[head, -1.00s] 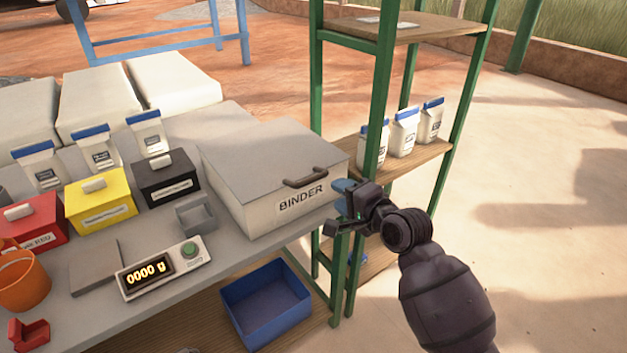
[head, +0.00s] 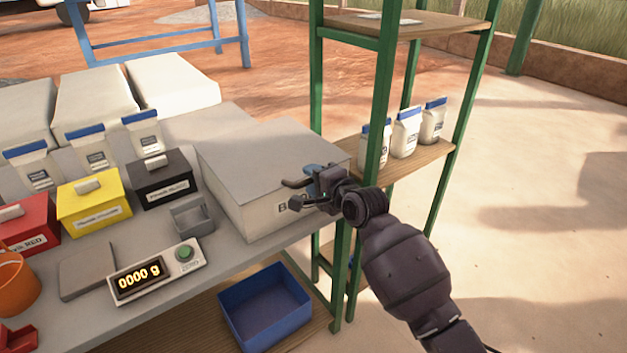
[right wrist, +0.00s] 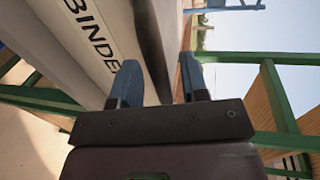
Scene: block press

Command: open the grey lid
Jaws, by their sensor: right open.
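The grey lid (head: 255,148) lies flat and closed on the white box marked BINDER (head: 250,214), at the right end of the table. My right gripper (head: 302,187) is at the lid's dark handle (head: 292,183) on the front edge and hides much of it and of the BINDER label. In the right wrist view the two blue fingers (right wrist: 158,80) are apart, with the dark handle bar (right wrist: 150,40) running between them. Whether the fingers touch the bar is unclear. My left gripper is not in view.
A green-framed shelf (head: 383,95) with white bags stands close right of the box. A scale (head: 155,272), a small grey tray (head: 192,216) and a black bin (head: 162,180) stand left of it. A blue crate (head: 264,305) sits below the table edge.

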